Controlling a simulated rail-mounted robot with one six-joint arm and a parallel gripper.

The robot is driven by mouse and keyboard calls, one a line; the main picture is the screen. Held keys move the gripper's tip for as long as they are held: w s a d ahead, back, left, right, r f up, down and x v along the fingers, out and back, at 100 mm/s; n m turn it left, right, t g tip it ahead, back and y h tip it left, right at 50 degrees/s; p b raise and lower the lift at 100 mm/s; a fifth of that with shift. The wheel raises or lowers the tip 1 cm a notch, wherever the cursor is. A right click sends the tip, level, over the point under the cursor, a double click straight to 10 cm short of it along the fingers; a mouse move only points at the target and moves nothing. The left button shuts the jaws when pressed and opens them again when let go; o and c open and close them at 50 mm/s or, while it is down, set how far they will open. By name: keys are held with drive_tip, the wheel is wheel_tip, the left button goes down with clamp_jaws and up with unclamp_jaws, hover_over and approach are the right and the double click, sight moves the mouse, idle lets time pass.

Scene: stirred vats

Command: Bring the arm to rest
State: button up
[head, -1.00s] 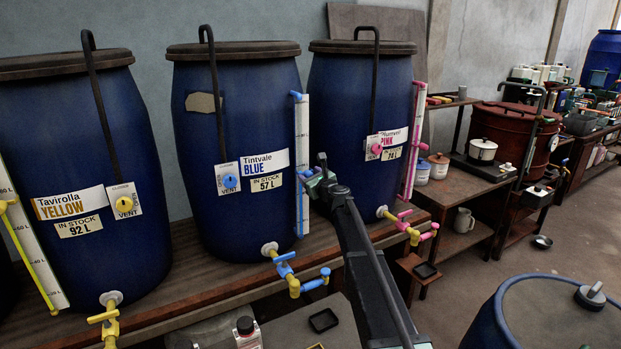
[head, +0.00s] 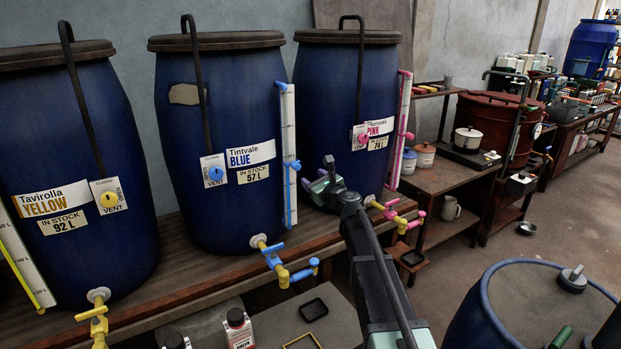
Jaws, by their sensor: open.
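My gripper (head: 325,176) is in the middle of the head view, at the end of my raised dark arm. It appears in front of the lower part of the pink-labelled blue vat (head: 335,110). The jaws are small and partly hidden by the wrist; they look open, with nothing seen between them. I cannot tell how far the gripper is from the vat. The Tintvale blue vat (head: 225,120) stands to its left, with its blue-handled tap (head: 281,266) below and left of the gripper.
The Tavirolla yellow vat (head: 75,150) stands at far left. A wooden bench (head: 190,255) holds the vats. A small black tray (head: 313,309) and a bottle (head: 238,328) sit in front, lower. A large lidded drum (head: 480,310) is at lower right.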

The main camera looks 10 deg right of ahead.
drive_tip(key=s+a+f+n+g+y+p, duration=0.1)
drive_tip(key=s+a+f+n+g, duration=0.35)
drive_tip(key=s+n, duration=0.5)
drive_tip(key=s+a+f+n+g, duration=0.3)
drive_tip(key=s+f+n+g, duration=0.25)
drive_tip(key=s+n, duration=0.4)
drive_tip(key=s+d+f+n+g+h+p, duration=0.1)
drive_tip(key=s+n, duration=0.4)
drive_tip(key=s, duration=0.6)
drive_tip(key=s+d+f+n+g+h+p, duration=0.1)
drive_tip(key=s+n+g+h, duration=0.4)
drive_tip(key=s, duration=0.5)
drive_tip(key=shift+s+d+f+g+h+p, duration=0.45)
drive_tip(key=shift+d+h+p, duration=0.2)
drive_tip(key=shift+d, duration=0.25)
drive_tip(key=shift+w, duration=0.1)
